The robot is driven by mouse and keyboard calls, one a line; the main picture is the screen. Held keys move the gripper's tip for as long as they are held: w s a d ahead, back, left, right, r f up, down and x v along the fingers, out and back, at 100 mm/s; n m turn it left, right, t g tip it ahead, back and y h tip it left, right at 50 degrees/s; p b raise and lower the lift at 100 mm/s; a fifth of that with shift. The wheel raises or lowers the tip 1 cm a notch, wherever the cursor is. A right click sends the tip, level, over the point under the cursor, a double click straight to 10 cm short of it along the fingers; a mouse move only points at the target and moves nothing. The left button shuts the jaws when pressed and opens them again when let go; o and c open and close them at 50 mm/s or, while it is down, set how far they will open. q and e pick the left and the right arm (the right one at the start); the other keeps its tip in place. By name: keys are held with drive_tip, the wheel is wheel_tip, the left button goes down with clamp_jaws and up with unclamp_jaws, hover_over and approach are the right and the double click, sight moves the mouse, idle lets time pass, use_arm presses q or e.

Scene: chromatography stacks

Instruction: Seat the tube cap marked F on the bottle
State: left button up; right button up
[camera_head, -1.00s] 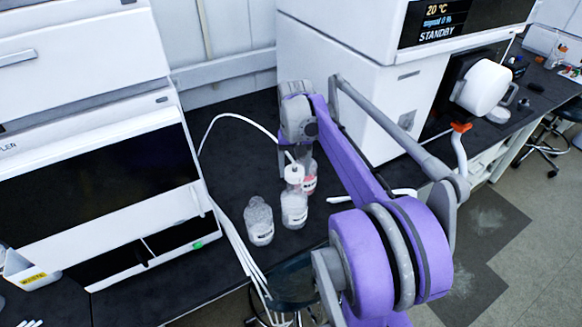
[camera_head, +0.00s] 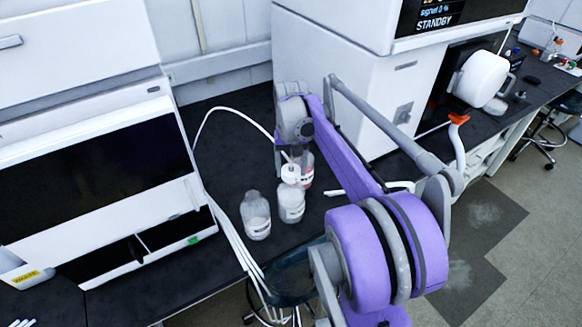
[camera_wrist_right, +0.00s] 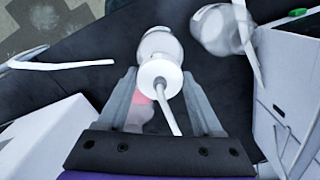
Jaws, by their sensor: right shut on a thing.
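The white tube cap (camera_head: 291,172) has a white tube rising from its top. My right gripper (camera_head: 289,157) is shut on it, and the wrist view shows the cap (camera_wrist_right: 160,82) between both fingers (camera_wrist_right: 160,75). No letter is readable on the cap. A clear labelled bottle (camera_head: 291,203) stands upright directly below the cap; it also shows in the wrist view (camera_wrist_right: 160,44). The cap is at or just above its mouth; I cannot tell whether it is seated. My left gripper is not in view.
A second clear bottle (camera_head: 256,217) stands left of it, and a bottle with red contents (camera_head: 306,168) close behind, near my fingers. The tube (camera_head: 215,112) arcs left to a white tube bundle (camera_head: 235,243). White instruments flank the dark bench (camera_head: 225,165).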

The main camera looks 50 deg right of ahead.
drive_tip(key=shift+f, duration=0.2)
idle(0.4)
drive_tip(key=shift+f+b, duration=0.5)
drive_tip(key=shift+f, duration=0.35)
drive_tip(key=shift+f, duration=0.15)
drive_tip(key=shift+f, duration=0.25)
drive_tip(key=o, duration=1.4)
drive_tip(key=shift+o, duration=0.2)
